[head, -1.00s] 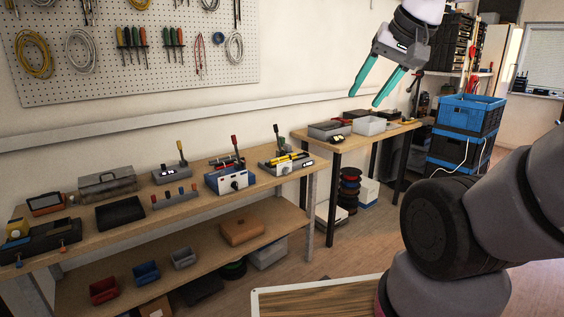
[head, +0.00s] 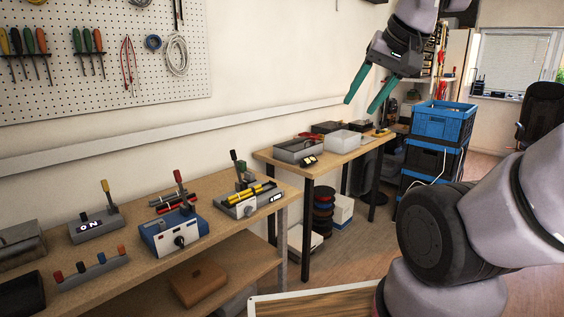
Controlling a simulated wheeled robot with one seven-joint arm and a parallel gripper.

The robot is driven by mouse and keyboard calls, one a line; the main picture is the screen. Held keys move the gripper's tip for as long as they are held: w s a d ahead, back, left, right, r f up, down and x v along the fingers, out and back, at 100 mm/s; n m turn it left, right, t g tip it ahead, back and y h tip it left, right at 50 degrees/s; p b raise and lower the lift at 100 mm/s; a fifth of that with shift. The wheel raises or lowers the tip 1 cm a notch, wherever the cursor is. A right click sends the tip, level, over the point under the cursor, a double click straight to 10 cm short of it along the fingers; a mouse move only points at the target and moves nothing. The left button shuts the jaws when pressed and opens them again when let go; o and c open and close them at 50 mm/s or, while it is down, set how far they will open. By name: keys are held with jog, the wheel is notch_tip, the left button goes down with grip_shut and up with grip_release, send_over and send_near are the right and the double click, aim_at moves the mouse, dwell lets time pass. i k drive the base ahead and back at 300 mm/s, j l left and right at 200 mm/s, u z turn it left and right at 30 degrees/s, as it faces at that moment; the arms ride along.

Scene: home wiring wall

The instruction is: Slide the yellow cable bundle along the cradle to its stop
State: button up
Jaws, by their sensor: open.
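The yellow cable bundle (head: 262,188) lies in a grey cradle (head: 236,210) at the right end of the long wooden bench. It looks like yellow rods lying lengthwise, with a dark upright lever beside them. I cannot make out the stop. My gripper (head: 366,106) has two green fingers spread apart and empty. It hangs high in the picture, up and to the right of the cradle, well apart from it.
A blue and white box with a red lever (head: 174,234) stands left of the cradle on the bench (head: 130,272). A second table (head: 345,155) behind holds grey trays. Blue and black crates (head: 440,125) are stacked at right. Open floor lies between.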

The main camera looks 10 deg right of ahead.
aim_at(237, 197)
jog(key=i+z, duration=0.15)
jog(key=i, duration=0.45)
jog(key=i+z, duration=0.15)
jog(key=i, duration=0.45)
jog(key=i+j+z, duration=0.15)
jog(key=i, duration=0.4)
